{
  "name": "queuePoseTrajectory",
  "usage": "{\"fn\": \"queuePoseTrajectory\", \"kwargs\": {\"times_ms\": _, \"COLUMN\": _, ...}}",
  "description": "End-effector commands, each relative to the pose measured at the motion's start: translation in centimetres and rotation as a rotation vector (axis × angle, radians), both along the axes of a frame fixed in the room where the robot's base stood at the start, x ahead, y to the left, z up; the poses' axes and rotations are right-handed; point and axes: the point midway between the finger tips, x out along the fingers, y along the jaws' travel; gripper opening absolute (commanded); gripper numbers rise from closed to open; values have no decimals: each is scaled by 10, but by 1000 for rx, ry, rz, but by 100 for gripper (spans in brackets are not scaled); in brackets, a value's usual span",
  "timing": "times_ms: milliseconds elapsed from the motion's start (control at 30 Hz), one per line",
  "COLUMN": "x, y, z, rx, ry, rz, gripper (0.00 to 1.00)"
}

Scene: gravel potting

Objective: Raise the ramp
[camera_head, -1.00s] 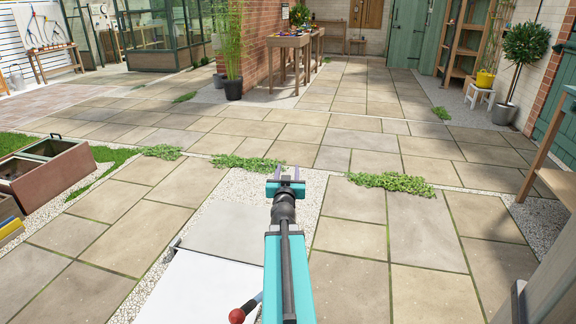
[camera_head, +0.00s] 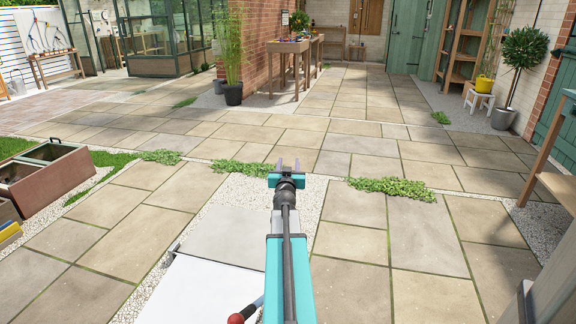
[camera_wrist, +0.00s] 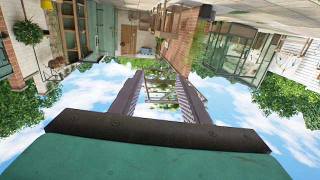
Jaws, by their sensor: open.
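A flat white panel (camera_head: 200,292), which seems to be the ramp, shows at the bottom of the head view, left of my arm. Its far edge meets a grey slab (camera_head: 232,232); I cannot tell whether the two are joined. A red-knobbed lever (camera_head: 237,318) stands at the bottom edge, partly cut off, just left of my arm. My gripper (camera_head: 286,166) is stretched forward over the gravel, open and empty, well beyond the panel and lever. In the wrist view its two fingers (camera_wrist: 161,95) stand apart, with only the upside-down yard and sky between them.
Stone paving with gravel strips and low green plants (camera_head: 390,187) spreads ahead, mostly free. A brown planter box (camera_head: 45,185) stands at the left. A wooden bench (camera_head: 553,175) is at the right edge. A work table (camera_head: 290,47) stands by the brick wall.

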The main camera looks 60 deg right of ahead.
Motion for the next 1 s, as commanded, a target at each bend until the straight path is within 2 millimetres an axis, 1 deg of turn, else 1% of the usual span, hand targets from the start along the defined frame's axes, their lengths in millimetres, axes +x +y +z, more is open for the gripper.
{"fn": "queuePoseTrajectory", "kwargs": {"times_ms": 133, "x": 3, "y": -5, "z": 0, "rx": 0, "ry": 1, "rz": 0, "gripper": 42}}
{"fn": "queuePoseTrajectory", "kwargs": {"times_ms": 467, "x": 3, "y": -6, "z": 0, "rx": 0, "ry": 1, "rz": 0, "gripper": 42}}
{"fn": "queuePoseTrajectory", "kwargs": {"times_ms": 500, "x": 3, "y": -6, "z": 0, "rx": 0, "ry": 1, "rz": 0, "gripper": 38}}
{"fn": "queuePoseTrajectory", "kwargs": {"times_ms": 567, "x": 3, "y": -6, "z": 0, "rx": 0, "ry": 1, "rz": 0, "gripper": 28}}
{"fn": "queuePoseTrajectory", "kwargs": {"times_ms": 600, "x": 3, "y": -6, "z": 0, "rx": 0, "ry": 1, "rz": 0, "gripper": 21}}
{"fn": "queuePoseTrajectory", "kwargs": {"times_ms": 733, "x": 3, "y": -6, "z": 0, "rx": 0, "ry": 0, "rz": 0, "gripper": 0}}
{"fn": "queuePoseTrajectory", "kwargs": {"times_ms": 1000, "x": 3, "y": -6, "z": 0, "rx": 0, "ry": 0, "rz": 0, "gripper": 0}}
